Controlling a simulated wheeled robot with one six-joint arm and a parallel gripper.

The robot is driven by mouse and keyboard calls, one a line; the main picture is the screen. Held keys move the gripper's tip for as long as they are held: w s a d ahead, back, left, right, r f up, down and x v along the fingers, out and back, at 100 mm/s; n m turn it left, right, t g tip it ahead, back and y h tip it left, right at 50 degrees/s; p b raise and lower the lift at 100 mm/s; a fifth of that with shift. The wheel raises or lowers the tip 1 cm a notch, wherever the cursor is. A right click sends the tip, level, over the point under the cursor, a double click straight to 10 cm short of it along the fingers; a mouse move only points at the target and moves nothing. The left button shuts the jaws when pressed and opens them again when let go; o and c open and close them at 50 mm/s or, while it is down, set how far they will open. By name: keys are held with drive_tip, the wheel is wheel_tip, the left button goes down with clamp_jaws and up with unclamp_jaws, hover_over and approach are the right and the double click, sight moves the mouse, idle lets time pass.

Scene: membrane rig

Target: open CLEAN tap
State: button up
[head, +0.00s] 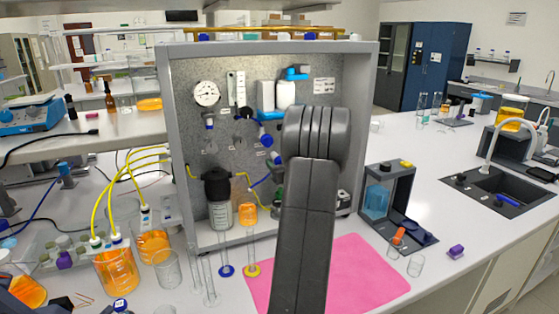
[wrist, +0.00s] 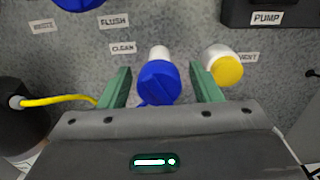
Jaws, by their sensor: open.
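The CLEAN tap (wrist: 158,84) has a blue handle on a white stem and sits below and right of the CLEAN label (wrist: 123,48) in the wrist view. My gripper (wrist: 159,71) is open, with one green finger on each side of the blue handle. Gaps show between the handle and both fingers, so it is not gripped. The handle's lower end comes close to the gripper body; whether they touch I cannot tell. In the head view my arm covers part of the panel, and the gripper is hidden.
A yellow-capped VENT tap (wrist: 226,70) is close beside the right finger. Another blue knob shows at the wrist view's top left, by the FLUSH label (wrist: 114,21). A dark PUMP box (wrist: 265,12) is at top right. A pink mat (head: 370,275) lies before the grey rig (head: 359,100).

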drive_tip(key=shift+c, duration=0.5)
drive_tip(key=c, duration=0.9)
drive_tip(key=shift+f+b, duration=0.1)
drive_tip(key=shift+b, duration=0.35)
drive_tip(key=n+b, duration=0.1)
drive_tip(key=b, duration=0.2)
drive_tip(key=shift+f+n, duration=0.2)
drive_tip(key=shift+n, duration=0.1)
drive_tip(key=n+b, duration=0.4)
drive_tip(key=b, duration=0.3)
drive_tip(key=shift+f+b, duration=0.1)
drive_tip(key=shift+b, duration=0.3)
drive_tip(key=n+b, duration=0.4)
drive_tip(key=b, duration=0.1)
drive_tip(key=shift+r+b, duration=0.2)
drive_tip(key=shift+b, duration=0.2)
drive_tip(key=shift+r+n+b, duration=0.2)
drive_tip(key=shift+n+b, duration=1.1)
drive_tip(key=shift+n, duration=0.1)
